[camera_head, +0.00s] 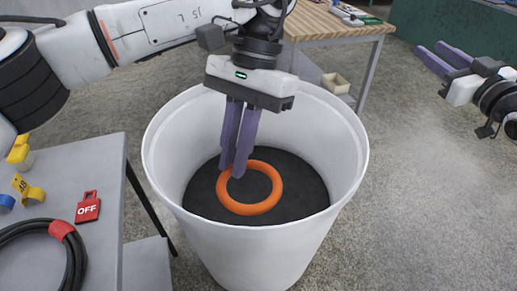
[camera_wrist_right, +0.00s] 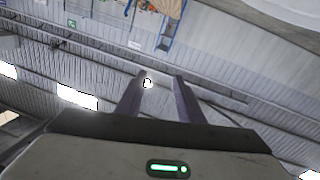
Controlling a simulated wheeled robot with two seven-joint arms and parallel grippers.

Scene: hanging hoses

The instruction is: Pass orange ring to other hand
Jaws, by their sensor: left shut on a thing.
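The orange ring (camera_head: 249,209) is inside a large white bin (camera_head: 255,250), over its dark bottom (camera_head: 305,195). My left gripper (camera_head: 234,172) reaches down into the bin with its purple fingers shut on the ring's upper left part. I cannot tell whether the ring touches the bottom. My right gripper (camera_head: 431,56) is at the upper right, off to the side of the bin, with its fingers apart and empty. Its open fingers also show in the right wrist view (camera_wrist_right: 157,85), with only ceiling and wall beyond them.
A grey table (camera_head: 105,160) at the left holds a red OFF tag (camera_head: 88,207), a black hose (camera_head: 30,228) and yellow parts. A wooden-top table (camera_head: 320,25) stands behind the bin with a small box (camera_head: 335,83) beneath. The floor at the right is clear.

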